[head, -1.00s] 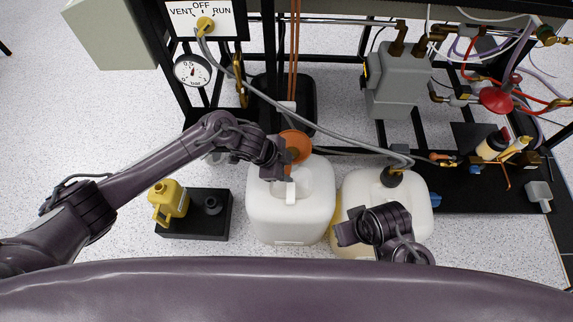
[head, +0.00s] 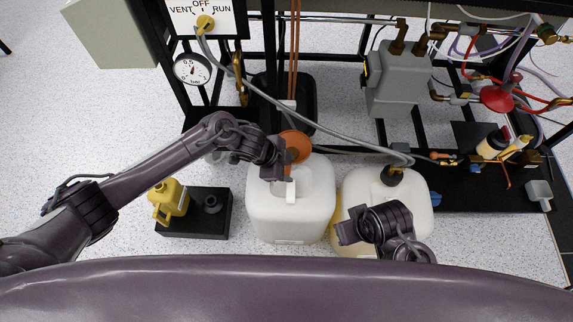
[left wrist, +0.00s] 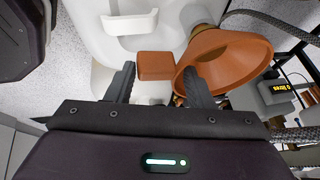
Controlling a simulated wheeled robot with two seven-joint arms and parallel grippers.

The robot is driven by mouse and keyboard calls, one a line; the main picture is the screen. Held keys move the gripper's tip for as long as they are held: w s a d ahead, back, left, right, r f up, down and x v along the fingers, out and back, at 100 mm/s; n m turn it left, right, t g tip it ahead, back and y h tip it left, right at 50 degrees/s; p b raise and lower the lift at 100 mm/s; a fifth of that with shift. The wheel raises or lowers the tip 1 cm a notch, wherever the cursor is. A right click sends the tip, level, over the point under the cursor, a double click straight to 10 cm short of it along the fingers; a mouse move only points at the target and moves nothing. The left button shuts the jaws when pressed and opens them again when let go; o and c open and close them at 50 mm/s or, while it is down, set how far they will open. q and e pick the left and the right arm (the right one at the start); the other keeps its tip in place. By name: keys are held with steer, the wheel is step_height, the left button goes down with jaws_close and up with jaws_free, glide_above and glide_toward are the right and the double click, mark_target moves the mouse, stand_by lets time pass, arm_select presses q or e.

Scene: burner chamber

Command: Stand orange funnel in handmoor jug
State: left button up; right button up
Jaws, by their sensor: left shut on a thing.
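The orange funnel (head: 297,147) is at the back edge of the left white jug (head: 290,222), above its top. My left gripper (head: 285,170) is shut on the funnel's block-shaped grip (left wrist: 155,66). In the left wrist view the funnel's wide cone (left wrist: 225,60) lies right of the fingers, and the jug's white handle (left wrist: 130,22) shows beyond. No jug name is readable. My right gripper (head: 347,232) is over the right white jug (head: 408,208); its jaws are unclear.
A black frame with pipes, a gauge (head: 192,69) and a grey box (head: 398,80) stands behind. The floor at far left is open.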

arm_select(q)
steer(key=shift+f+b, duration=0.45)
steer(key=shift+f, duration=0.25)
steer(key=o, duration=1.4)
steer(key=shift+c, duration=0.2)
steer(key=shift+o, duration=1)
